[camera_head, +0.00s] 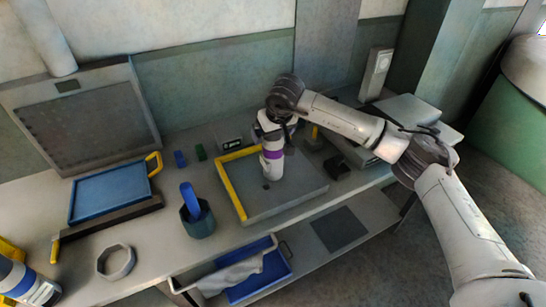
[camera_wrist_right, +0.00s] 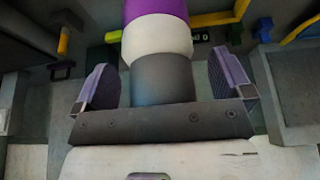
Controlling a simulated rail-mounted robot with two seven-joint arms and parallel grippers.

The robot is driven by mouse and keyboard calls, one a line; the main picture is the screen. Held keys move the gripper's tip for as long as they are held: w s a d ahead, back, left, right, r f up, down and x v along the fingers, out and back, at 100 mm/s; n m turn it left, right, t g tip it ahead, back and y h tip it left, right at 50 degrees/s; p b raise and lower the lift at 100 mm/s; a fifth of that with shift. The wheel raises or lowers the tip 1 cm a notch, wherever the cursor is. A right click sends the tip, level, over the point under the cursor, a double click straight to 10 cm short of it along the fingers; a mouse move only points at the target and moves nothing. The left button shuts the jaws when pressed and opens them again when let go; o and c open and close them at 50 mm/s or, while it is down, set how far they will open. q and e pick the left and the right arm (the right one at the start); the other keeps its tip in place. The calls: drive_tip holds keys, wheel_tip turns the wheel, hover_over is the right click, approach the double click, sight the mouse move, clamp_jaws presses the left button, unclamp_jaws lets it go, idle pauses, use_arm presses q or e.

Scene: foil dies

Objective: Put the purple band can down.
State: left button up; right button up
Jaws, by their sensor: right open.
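The purple band can (camera_head: 272,158) is upright over the grey block (camera_head: 290,198), towards its back; its foot seems to rest on the top. In the right wrist view the can (camera_wrist_right: 156,40) shows a purple band, a white ring and a dark grey part. My right gripper (camera_wrist_right: 165,85) is open around the can, one finger on each side, with a visible gap at both. In the head view the right gripper (camera_head: 270,128) is at the can's upper part and hides some of it.
A yellow bar (camera_head: 230,185) edges the block's left side. A dark cup (camera_head: 198,220) with a blue handle stands left of it. A blue tray (camera_head: 262,282) with a grey cloth lies below.

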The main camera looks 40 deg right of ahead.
drive_tip(key=shift+c, duration=0.5)
drive_tip(key=c, duration=1.2)
drive_tip(key=shift+r, duration=0.1)
drive_tip(key=shift+c, duration=0.5)
drive_tip(key=shift+r, duration=0.1)
